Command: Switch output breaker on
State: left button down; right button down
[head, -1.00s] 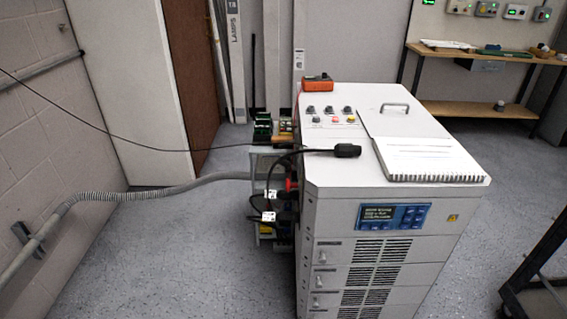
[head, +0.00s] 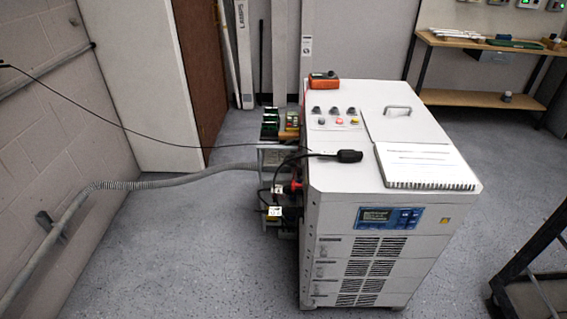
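A large white power cabinet (head: 340,215) stands on the floor right of centre. Its front has a blue display panel (head: 388,218) with small text that I cannot read. Knobs and coloured buttons (head: 338,117) sit on its top near the back left. Which part is the output breaker I cannot tell from here. Red and black connectors (head: 296,187) with cables are on the cabinet's left side. A black plug (head: 349,156) on a cable lies on top. Neither of my grippers is in view.
A thick grey conduit (head: 140,184) runs from the left wall to the cabinet's left side. An orange box (head: 324,80) sits on top at the back. A wooden workbench (head: 480,42) stands behind right; a dark cart (head: 535,270) is at right. Floor at front left is clear.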

aim_at(289, 156)
jog(key=i+j, duration=0.2)
jog(key=j, duration=0.15)
jog(key=i+j, duration=0.2)
jog(key=j, duration=0.15)
jog(key=i+j, duration=0.2)
jog(key=j, duration=0.15)
jog(key=i+j+z, duration=0.1)
jog(key=j, duration=0.25)
jog(key=i+j, duration=0.5)
jog(key=j, duration=0.25)
jog(key=i+j, duration=0.2)
jog(key=j, duration=0.15)
